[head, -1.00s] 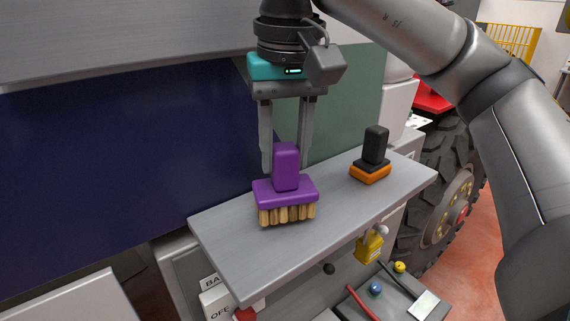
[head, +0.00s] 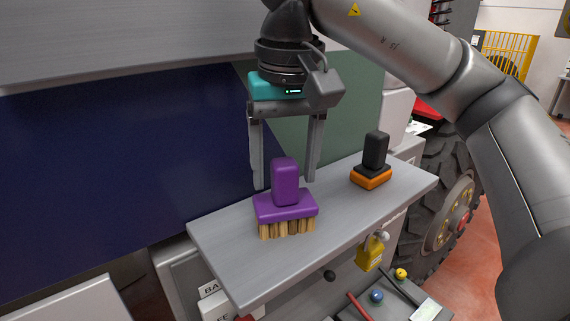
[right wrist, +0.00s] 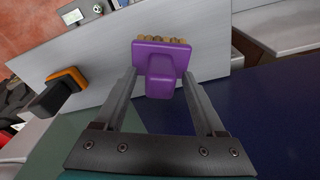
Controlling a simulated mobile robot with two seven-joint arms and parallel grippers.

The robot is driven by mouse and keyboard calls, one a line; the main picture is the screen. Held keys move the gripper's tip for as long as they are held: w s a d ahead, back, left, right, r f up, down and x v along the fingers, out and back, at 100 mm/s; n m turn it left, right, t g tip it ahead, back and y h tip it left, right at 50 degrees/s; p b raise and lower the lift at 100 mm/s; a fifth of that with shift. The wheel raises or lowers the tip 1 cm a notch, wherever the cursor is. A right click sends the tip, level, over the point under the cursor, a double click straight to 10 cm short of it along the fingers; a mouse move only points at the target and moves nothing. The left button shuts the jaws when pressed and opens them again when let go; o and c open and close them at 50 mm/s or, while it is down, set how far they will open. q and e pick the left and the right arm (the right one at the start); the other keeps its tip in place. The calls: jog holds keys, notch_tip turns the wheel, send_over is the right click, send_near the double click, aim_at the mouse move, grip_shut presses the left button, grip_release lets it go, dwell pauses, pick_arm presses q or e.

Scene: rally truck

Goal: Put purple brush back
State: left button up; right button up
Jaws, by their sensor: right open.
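The purple brush (head: 285,205) has a block handle pointing up and tan bristles facing down. It stands upright on the grey shelf (head: 345,220). My right gripper (head: 287,184) is open, with its fingers apart on either side of the brush handle and clear of it. In the right wrist view the brush (right wrist: 161,60) lies ahead, between the open fingers of the right gripper (right wrist: 165,75). My left gripper is not in view.
A black-handled orange block (head: 371,170) stands on the shelf to the right. A yellow padlock (head: 370,253) hangs below the shelf's front edge. A large tyre (head: 440,215) is at the right. A dark blue panel (head: 110,160) rises behind the shelf.

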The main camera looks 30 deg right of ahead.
jog(key=r+p, duration=0.1)
jog(key=r, duration=0.2)
jog(key=r+p, duration=0.1)
jog(key=r, duration=0.2)
jog(key=s+r+p, duration=0.1)
jog(key=r, duration=0.3)
jog(key=shift+a, duration=0.2)
jog(key=shift+s+r+p, duration=0.2)
jog(key=shift+r+p, duration=0.15)
jog(key=shift+r, duration=0.7)
